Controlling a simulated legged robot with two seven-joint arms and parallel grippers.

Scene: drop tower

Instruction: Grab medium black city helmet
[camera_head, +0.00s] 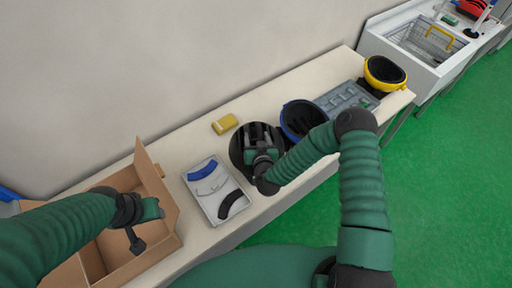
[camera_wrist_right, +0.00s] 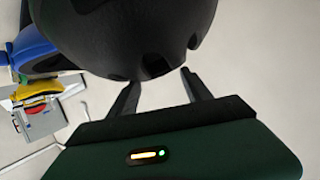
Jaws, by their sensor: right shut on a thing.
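The black helmet (camera_head: 237,146) is at the middle of the table, left of a blue-rimmed helmet (camera_head: 300,118), with its open inside facing up. My right gripper (camera_head: 262,158) is at its near edge and partly covers it. In the right wrist view the dark helmet shell (camera_wrist_right: 125,30) fills the top, and the two fingers of the right gripper (camera_wrist_right: 160,77) reach up to its rim, shut on it. Whether the helmet touches the table is hard to tell. My left gripper (camera_head: 137,236) hangs over the cardboard box; its fingers are too unclear to judge.
A cardboard box (camera_head: 158,190) stands at the left. A white tray (camera_head: 205,207) holds blue and black curved pieces. A yellow block (camera_head: 224,124) lies behind. A grey tray (camera_head: 345,97) and a yellow-rimmed helmet (camera_head: 384,74) are to the right. A wall runs along the back.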

